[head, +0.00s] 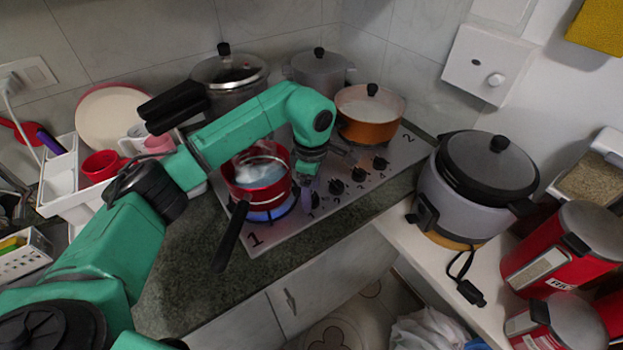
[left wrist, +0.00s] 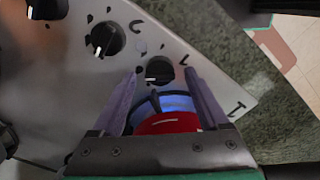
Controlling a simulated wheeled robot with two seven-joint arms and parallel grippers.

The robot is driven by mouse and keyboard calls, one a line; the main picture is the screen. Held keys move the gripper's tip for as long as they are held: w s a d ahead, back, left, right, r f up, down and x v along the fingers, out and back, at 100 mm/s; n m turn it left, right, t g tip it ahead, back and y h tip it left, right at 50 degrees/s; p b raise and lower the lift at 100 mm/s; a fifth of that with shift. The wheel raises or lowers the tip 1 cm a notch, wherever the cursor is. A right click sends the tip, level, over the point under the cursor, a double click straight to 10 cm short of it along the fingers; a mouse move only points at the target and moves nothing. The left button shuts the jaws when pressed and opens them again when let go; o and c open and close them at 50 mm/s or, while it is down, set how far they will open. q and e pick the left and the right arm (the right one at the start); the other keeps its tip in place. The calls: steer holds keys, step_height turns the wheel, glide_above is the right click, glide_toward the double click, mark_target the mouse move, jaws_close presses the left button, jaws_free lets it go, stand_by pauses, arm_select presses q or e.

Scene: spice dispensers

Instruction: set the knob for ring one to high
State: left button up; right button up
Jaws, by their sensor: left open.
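The steel stove (head: 290,221) has a row of black knobs along its right part. The nearest knob (head: 314,200), at the end by the "1" mark, is partly hidden by my left gripper (head: 309,187) in the head view. In the left wrist view this knob (left wrist: 160,70) shows between the tips of my open left gripper (left wrist: 160,82), its white pointer mark toward the picture's left. I cannot tell whether the fingers touch it. Ring one (head: 270,214) has a blue flame under a red pot (head: 262,192). My right gripper is not in view.
The pot's black handle (head: 232,236) sticks out over the counter. Other knobs (head: 359,174) stand close beside. An orange pot (head: 369,116) and a pressure cooker (head: 230,74) stand behind. A rice cooker (head: 461,196) is at right. The counter front (head: 190,290) is clear.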

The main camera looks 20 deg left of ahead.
arm_select(q)
step_height(320, 180, up, 7)
steer(key=shift+r+b, duration=0.2)
steer(key=shift+b, duration=0.75)
step_height(320, 180, up, 7)
